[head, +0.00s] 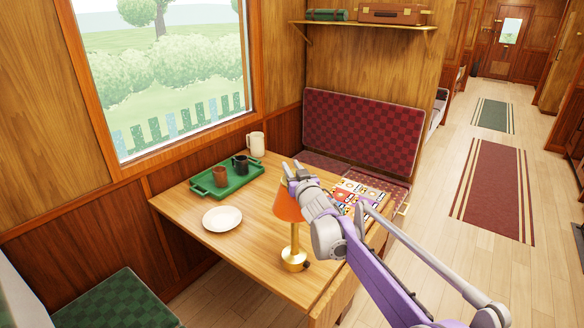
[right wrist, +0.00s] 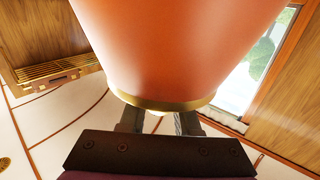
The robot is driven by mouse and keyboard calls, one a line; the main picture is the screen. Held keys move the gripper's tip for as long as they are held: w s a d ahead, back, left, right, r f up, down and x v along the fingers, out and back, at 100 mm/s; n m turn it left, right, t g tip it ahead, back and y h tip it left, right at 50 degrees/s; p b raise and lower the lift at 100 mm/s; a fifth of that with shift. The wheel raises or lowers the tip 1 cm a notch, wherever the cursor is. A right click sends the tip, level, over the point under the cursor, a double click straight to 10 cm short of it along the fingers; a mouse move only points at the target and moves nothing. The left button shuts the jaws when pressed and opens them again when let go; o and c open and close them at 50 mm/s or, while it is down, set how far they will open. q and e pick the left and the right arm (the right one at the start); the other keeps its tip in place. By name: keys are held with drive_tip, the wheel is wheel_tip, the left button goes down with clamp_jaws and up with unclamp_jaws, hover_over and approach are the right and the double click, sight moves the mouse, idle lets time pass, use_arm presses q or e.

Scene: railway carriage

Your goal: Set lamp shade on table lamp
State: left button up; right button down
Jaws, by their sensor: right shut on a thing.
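The orange lamp shade (head: 287,207) is at the top of the brass table lamp (head: 294,258), which stands upright near the table's front edge. The lamp's stem shows below the shade; I cannot tell whether the shade rests on it or hangs just above. My right gripper (head: 291,171) is at the shade's narrow top end, shut on it. In the right wrist view the shade (right wrist: 180,45) fills the upper middle, its gold rim close to my fingers (right wrist: 158,124). The fingertips' contact is partly hidden. My left gripper is not in view.
On the table (head: 255,222) are a white plate (head: 222,218), a green tray (head: 205,188) with a brown cup (head: 220,175) and a black mug (head: 240,165), a cream jug (head: 256,144) and a colourful board (head: 358,195). A red bench (head: 360,130) stands behind; the aisle is open at right.

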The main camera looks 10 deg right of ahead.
drive_tip(key=shift+f, duration=0.2)
drive_tip(key=c, duration=0.9)
unclamp_jaws()
drive_tip(key=shift+s, duration=0.1)
drive_tip(key=shift+s+d+b, duration=0.15)
drive_tip(key=shift+s+b, duration=0.2)
drive_tip(key=shift+s, duration=0.25)
drive_tip(key=shift+s+d+b, duration=0.15)
drive_tip(key=shift+s+b, duration=0.2)
drive_tip(key=shift+s, duration=0.65)
drive_tip(key=shift+s+d+b, duration=0.15)
drive_tip(key=shift+s+b, duration=0.15)
drive_tip(key=shift+s, duration=0.7)
drive_tip(key=s, duration=0.1)
drive_tip(key=s+b, duration=0.1)
drive_tip(key=s, duration=0.3)
drive_tip(key=shift+s+d, duration=0.25)
drive_tip(key=shift+d, duration=0.15)
